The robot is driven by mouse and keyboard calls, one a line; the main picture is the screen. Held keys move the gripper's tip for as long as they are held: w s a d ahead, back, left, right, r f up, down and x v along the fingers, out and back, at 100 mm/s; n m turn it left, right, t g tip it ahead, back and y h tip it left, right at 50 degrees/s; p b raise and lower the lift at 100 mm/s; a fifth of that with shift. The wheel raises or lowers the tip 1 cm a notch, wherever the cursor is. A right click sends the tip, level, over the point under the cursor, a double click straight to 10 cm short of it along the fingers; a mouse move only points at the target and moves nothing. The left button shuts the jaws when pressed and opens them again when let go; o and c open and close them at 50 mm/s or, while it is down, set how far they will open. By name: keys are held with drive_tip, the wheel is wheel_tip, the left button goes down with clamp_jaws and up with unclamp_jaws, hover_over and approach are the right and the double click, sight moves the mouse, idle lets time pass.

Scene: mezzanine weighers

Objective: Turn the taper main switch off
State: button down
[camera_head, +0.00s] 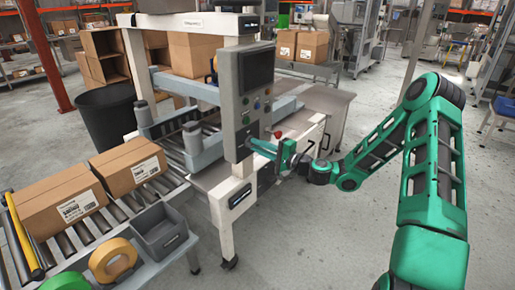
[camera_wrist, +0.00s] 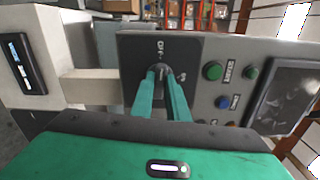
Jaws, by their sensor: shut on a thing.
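The taper (camera_head: 220,60) has a grey control panel (camera_head: 233,95) on a pale post, with a dark screen and several buttons. Its main switch (camera_wrist: 163,73) is a dark knob on a black plate (camera_wrist: 133,55) in the wrist view. The plate has white lettering, with OFF beside the knob. My gripper (camera_wrist: 164,80) is shut on the knob, one green finger at each side. The fingers hide part of the knob, so its exact angle is hard to tell. In the head view my gripper (camera_head: 268,148) meets the lower part of the panel from the right, and the switch is hidden.
Green buttons (camera_wrist: 213,71) and a blue button (camera_wrist: 222,102) sit close right of the switch in the wrist view. A red knob (camera_head: 278,134) is just above my gripper. Boxes (camera_head: 132,165) lie on the roller conveyor (camera_head: 62,245). The floor at right is open.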

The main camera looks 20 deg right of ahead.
drive_tip(key=shift+s+f+n, duration=0.1)
drive_tip(key=shift+f+n, duration=0.15)
drive_tip(key=shift+n, duration=0.35)
drive_tip(key=shift+f, duration=0.1)
drive_tip(key=c, duration=1.8)
unclamp_jaws()
drive_tip(key=shift+o, duration=0.4)
drive_tip(key=shift+d, duration=0.1)
drive_tip(key=v, duration=1)
drive_tip(key=shift+s+d, duration=0.2)
drive_tip(key=shift+s, duration=0.05)
